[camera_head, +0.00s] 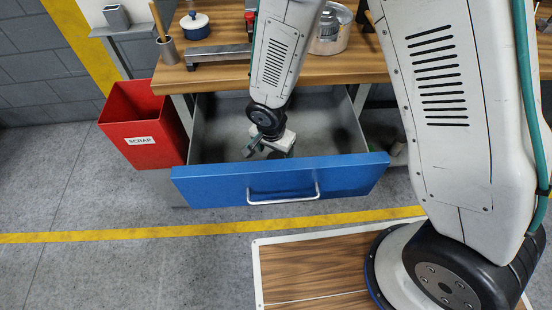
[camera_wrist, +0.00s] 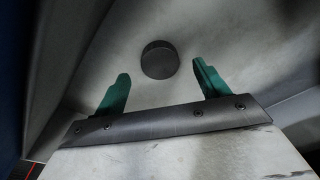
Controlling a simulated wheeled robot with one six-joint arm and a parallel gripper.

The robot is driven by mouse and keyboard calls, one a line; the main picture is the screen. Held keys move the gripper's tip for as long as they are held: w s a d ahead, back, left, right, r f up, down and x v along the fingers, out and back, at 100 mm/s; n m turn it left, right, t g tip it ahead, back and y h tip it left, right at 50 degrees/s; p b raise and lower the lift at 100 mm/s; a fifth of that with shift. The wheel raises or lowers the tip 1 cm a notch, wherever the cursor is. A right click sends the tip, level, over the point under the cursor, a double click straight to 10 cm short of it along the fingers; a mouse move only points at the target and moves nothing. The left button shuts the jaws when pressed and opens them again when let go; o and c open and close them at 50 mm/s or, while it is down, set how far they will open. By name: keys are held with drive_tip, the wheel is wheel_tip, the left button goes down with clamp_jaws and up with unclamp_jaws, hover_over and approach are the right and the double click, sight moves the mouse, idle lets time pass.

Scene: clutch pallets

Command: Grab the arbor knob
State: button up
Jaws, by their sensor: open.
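A dark round knob (camera_wrist: 160,60) lies on the pale drawer floor in the wrist view. It shows between and just beyond the two green fingertips of my gripper (camera_wrist: 158,83). The fingers are apart and nothing is held between them. In the head view my gripper (camera_head: 268,148) reaches down inside the open blue-fronted drawer (camera_head: 230,187). The knob cannot be made out in the head view, where my arm and gripper cover part of the drawer.
The drawer's walls stand close around my gripper, with its front panel and handle (camera_head: 284,197) nearest. A wooden workbench (camera_head: 225,66) overhangs the back. A red scrap bin (camera_head: 143,122) stands left of the drawer.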

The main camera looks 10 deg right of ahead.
sight(275, 156)
drive_tip(key=f, duration=0.3)
drive_tip(key=shift+w+d+f, duration=0.15)
drive_tip(key=shift+w+f, duration=0.05)
drive_tip(key=shift+w, duration=0.05)
drive_tip(key=c, duration=1)
drive_tip(key=shift+r, duration=0.1)
drive_tip(key=shift+c, duration=0.2)
